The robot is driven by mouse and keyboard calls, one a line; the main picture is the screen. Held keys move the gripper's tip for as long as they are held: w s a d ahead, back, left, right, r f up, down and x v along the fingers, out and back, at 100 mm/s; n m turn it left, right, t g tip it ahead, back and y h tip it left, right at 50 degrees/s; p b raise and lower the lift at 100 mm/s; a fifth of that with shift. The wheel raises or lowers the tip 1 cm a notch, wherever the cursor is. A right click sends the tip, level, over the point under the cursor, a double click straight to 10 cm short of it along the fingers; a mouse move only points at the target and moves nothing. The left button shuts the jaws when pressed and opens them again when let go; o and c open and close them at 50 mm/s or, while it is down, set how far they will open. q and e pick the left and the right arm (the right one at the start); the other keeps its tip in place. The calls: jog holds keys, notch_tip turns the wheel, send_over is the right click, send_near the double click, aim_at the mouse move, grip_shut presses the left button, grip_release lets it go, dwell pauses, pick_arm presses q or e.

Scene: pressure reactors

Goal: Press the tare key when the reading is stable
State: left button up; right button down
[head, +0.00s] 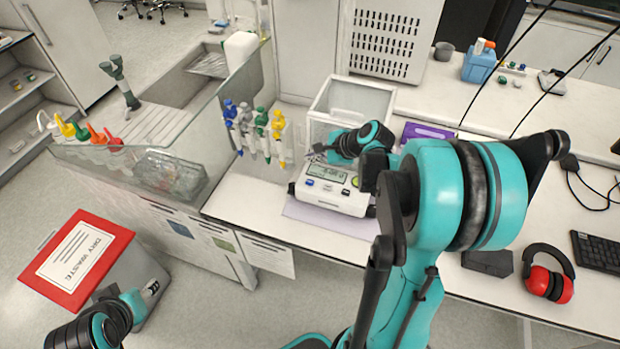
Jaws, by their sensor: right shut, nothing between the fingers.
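A white balance (333,200) with a glass draft shield (350,98) stands on the bench in the head view. Its display (327,172) is lit, but the digits are too small to read surely. A blue key (310,184) sits at the left of its front panel; the key labels are not legible. My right gripper (318,150) is shut and empty, above the display and in front of the draft shield. I cannot tell its exact height over the panel. My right arm covers the balance's right side. My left gripper (151,288) is low at the left, beside the waste bin, away from the balance.
Several colourful pipettes (262,135) hang left of the balance. A glass screen (215,120) stands by the sink. A red-lidded dry waste bin (78,260) is on the floor. A purple box (428,131) lies behind my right arm. Red ear defenders (548,275) and a keyboard (597,251) lie at right.

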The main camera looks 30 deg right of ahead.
aim_at(312, 183)
jog(key=shift+f, duration=0.1)
notch_tip(312, 183, down, 9)
jog(key=b, duration=0.7)
jog(key=shift+r, duration=0.2)
dwell(1.1)
jog(key=shift+f+b, duration=0.45)
jog(key=shift+f+b, duration=0.4)
dwell(0.5)
jog(key=shift+r, duration=0.1)
jog(key=shift+r+p, duration=0.65)
jog(key=shift+r, duration=0.15)
